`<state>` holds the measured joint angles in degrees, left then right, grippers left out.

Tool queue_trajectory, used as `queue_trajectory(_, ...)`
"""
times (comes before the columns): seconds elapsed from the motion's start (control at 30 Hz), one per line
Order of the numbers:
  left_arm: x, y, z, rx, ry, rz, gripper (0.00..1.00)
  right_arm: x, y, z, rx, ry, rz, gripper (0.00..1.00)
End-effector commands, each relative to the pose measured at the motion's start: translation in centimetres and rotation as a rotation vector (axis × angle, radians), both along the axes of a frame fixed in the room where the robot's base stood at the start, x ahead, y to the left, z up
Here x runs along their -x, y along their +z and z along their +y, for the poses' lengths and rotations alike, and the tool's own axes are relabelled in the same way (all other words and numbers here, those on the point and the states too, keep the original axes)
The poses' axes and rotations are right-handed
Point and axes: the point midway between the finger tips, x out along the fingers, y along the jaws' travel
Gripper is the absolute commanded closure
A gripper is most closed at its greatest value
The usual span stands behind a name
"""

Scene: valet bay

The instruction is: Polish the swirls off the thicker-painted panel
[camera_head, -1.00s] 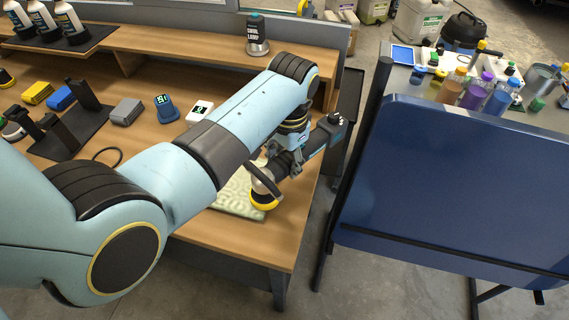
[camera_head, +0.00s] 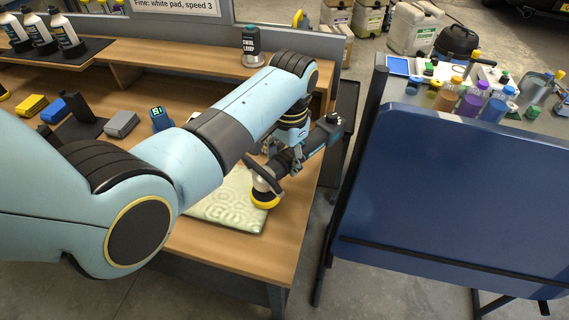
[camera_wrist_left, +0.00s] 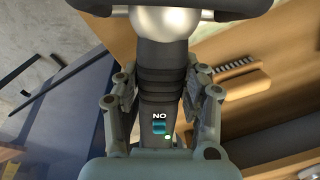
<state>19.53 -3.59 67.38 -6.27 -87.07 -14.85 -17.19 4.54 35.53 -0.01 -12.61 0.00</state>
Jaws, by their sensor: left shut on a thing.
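My left gripper (camera_head: 283,158) is shut on the dark grip of a polisher (camera_head: 318,138). I cannot tell whether the pad touches the cloth. In the left wrist view the gripper's fingers (camera_wrist_left: 163,105) sit on both sides of the polisher's dark body (camera_wrist_left: 160,62), which shows a small switch and a lit green light. A dark blue panel (camera_head: 460,200) leans on a black stand to the right. My right gripper is not in view.
The wooden bench (camera_head: 190,253) holds a grey block (camera_head: 121,123), a blue gauge (camera_head: 160,118) and yellow and blue blocks at the left. Several bottles (camera_head: 470,105) stand on a table behind the panel. A floor gap separates bench and panel.

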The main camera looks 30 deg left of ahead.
Motion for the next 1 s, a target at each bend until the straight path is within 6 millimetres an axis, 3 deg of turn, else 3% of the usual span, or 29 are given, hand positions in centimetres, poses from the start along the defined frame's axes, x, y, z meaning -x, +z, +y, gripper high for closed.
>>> queue_trajectory(1.0, -2.8, 0.0, 0.8, -0.001, 0.0, -0.003, 1.0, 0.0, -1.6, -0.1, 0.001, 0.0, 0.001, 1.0)
